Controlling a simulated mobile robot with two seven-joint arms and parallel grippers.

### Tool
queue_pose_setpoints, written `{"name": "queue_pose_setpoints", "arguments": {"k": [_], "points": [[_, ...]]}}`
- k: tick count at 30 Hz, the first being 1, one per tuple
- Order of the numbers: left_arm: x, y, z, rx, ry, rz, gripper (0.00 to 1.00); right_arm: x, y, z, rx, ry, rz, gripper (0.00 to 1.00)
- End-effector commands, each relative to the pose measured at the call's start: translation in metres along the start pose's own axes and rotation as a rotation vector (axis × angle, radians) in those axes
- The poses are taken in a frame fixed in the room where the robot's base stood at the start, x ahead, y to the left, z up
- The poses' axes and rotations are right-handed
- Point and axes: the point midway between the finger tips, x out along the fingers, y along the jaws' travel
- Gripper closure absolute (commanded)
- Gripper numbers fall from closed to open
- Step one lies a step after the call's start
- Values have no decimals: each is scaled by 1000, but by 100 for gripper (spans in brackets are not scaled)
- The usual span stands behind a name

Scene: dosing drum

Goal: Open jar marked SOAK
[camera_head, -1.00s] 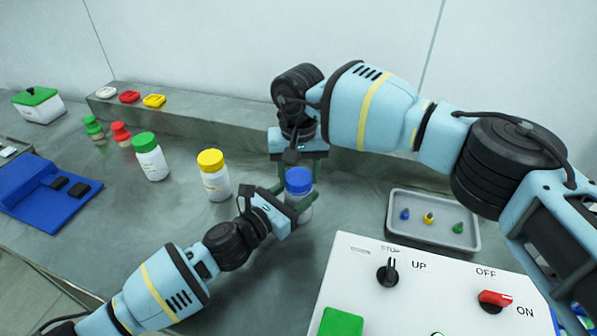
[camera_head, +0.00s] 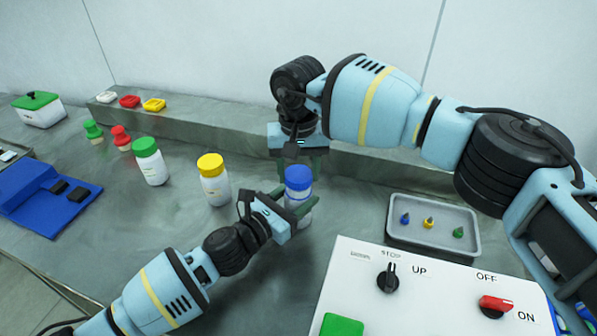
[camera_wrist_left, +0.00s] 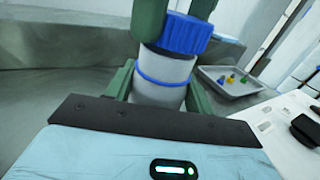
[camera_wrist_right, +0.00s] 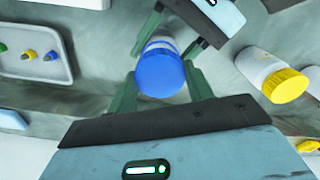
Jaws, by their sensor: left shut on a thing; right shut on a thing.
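A white jar (camera_wrist_left: 158,95) with a thin blue ring stands between my two grippers; no SOAK marking is readable on it. Its blue lid (camera_head: 298,177) is on top, slightly tilted in the left wrist view, with a white band showing between lid and ring. I cannot tell whether the lid is free of the jar. My left gripper (camera_wrist_left: 160,88) is shut on the jar body from the side. My right gripper (camera_wrist_right: 160,84) reaches from behind and is shut on the blue lid, which faces the right wrist view.
A yellow-lidded jar (camera_head: 214,185) and a green-lidded jar (camera_head: 150,165) stand to the left. A grey tray (camera_head: 405,241) with small coloured pieces lies to the right. A white control panel (camera_head: 350,285) fills the front right. A raised ledge (camera_head: 210,122) runs behind.

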Motion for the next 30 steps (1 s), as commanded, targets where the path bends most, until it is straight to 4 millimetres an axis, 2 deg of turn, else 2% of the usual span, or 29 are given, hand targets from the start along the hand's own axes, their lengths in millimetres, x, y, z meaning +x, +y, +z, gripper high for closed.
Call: {"name": "queue_pose_setpoints", "arguments": {"k": [11, 22, 29, 30], "points": [[0, 0, -1, 0, 1, 0, 100, -2, 0, 0, 0, 0, 0, 76], [0, 0, -1, 0, 1, 1, 100, -38, 0, 0, 1, 1, 0, 76], [0, 0, -1, 0, 1, 0, 100, -40, 0, 0, 0, -1, 0, 76], [0, 0, -1, 0, 1, 0, 44, -40, 0, 0, 0, -1, 0, 76]]}}
